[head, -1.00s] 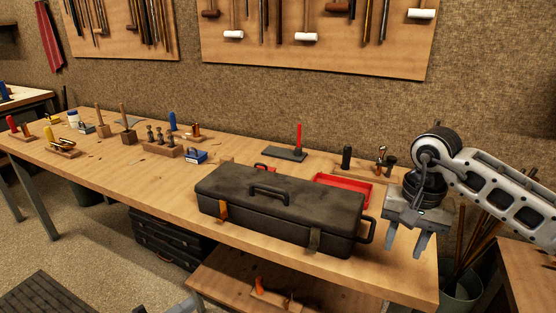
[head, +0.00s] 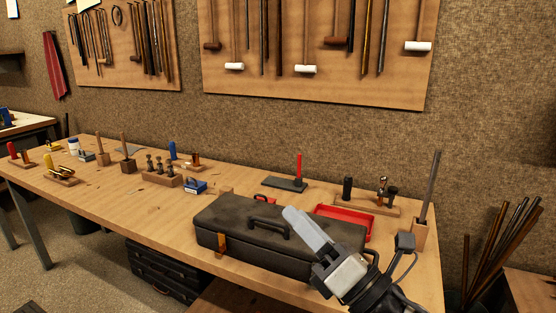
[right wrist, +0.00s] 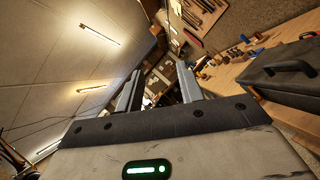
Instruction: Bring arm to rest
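My right gripper (head: 293,214) is in front of the black toolbox (head: 225,221) in the head view, its fingers pointing up and to the left. In the right wrist view my right gripper (right wrist: 158,78) shows two fingers apart with nothing between them, so it is open and empty. The toolbox is closed and lies on the wooden workbench (head: 110,195); it also shows at the right of the right wrist view (right wrist: 290,75). My right forearm is mostly below the head view. My left gripper is out of view.
A red tray (head: 345,212) lies behind the toolbox. A wooden holder with a grey rod (head: 430,190) stands at the bench's right end. Small tools stand along the bench's left and back. Pegboards (head: 320,85) with mallets hang on the wall. Rods (head: 500,245) stand at the right.

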